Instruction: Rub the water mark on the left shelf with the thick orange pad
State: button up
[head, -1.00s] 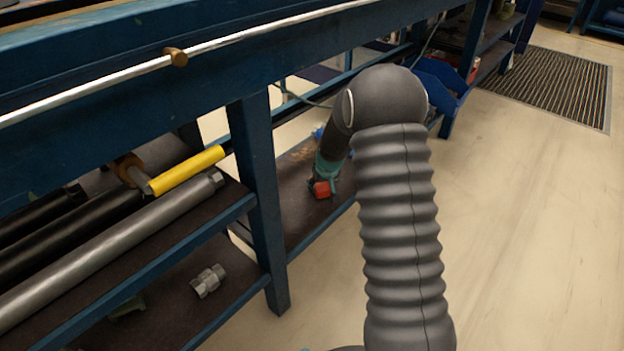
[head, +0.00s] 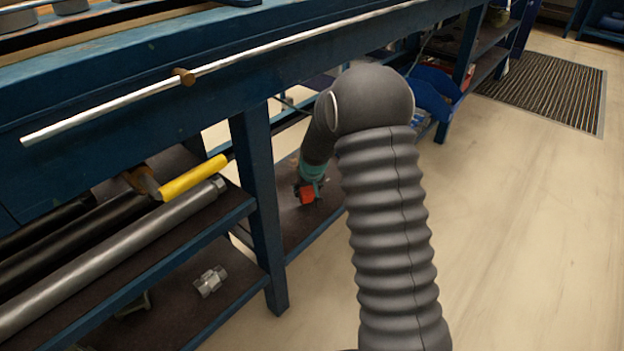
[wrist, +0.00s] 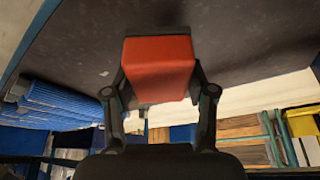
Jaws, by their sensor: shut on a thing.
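My gripper (head: 309,188) is low over the dark shelf (head: 285,215) beyond the blue post in the head view. It is shut on the thick orange pad (head: 307,196), which looks red-orange and block-shaped. In the wrist view the pad (wrist: 158,68) sits between both fingers, with the dark shelf surface behind it. I cannot tell whether the pad touches the shelf. A small pale fleck (wrist: 104,73) shows on the dark surface left of the pad; I cannot tell whether it is the water mark. My arm hides part of this shelf in the head view.
A blue post (head: 260,200) stands left of my gripper, and the blue bench beam (head: 120,140) runs above. The nearer shelves hold a yellow-sleeved tool (head: 195,178), long pipes (head: 120,250) and a metal fitting (head: 210,281). Open floor (head: 520,220) lies right.

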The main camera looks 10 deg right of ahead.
jog(key=shift+d+r+p, duration=0.1)
jog(key=shift+r+p, duration=0.75)
jog(key=shift+r, duration=1.1)
jog(key=shift+f, duration=0.15)
jog(key=shift+w+b, duration=0.1)
jog(key=shift+b, duration=0.25)
